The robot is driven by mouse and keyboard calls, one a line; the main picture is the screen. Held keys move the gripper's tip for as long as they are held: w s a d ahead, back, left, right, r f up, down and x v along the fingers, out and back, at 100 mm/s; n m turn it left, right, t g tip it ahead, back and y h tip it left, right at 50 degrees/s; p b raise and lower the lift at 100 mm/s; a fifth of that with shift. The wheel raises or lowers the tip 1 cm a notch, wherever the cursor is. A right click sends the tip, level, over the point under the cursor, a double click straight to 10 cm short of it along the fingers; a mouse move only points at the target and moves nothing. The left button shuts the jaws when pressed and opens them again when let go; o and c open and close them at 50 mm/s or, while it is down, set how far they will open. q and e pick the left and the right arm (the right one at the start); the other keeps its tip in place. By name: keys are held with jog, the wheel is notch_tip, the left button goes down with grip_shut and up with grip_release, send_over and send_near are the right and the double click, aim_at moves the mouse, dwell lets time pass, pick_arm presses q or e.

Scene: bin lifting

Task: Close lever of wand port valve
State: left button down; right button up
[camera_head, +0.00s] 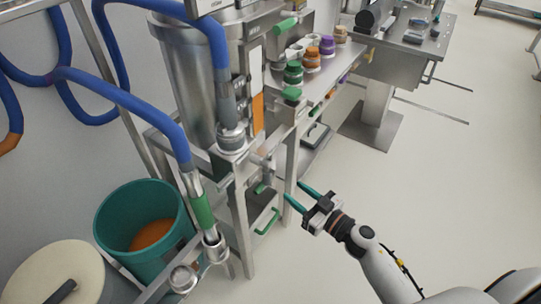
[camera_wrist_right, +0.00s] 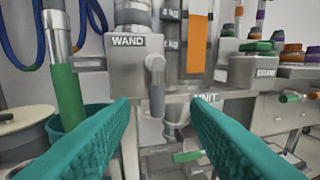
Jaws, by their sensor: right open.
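The wand port valve (camera_wrist_right: 128,72) is a grey metal block labelled WAND, at upper left of centre in the right wrist view. Its grey lever (camera_wrist_right: 156,90) hangs straight down at the block's right side, seen between my two fingers. In the head view the port (camera_head: 231,143) sits under the end of a blue hose; the lever is hard to make out there. My right gripper (camera_head: 296,193) is open and empty, to the right of the metal frame and apart from the lever. Its teal fingers (camera_wrist_right: 160,112) also show in the right wrist view. My left gripper is not in view.
A wand with a green grip (camera_head: 202,210) stands left of the frame, beside a teal bin (camera_head: 115,225) holding orange material. A green handle (camera_head: 267,221) juts from the lower frame. Jars with coloured lids (camera_head: 312,60) stand behind. The floor at right is clear.

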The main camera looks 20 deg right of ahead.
aim_at(266, 171)
jog(key=x, duration=1.1)
jog(key=shift+w+a+r, duration=0.2)
jog(key=shift+w+a, duration=0.1)
jog(key=shift+c, duration=0.5)
grip_shut()
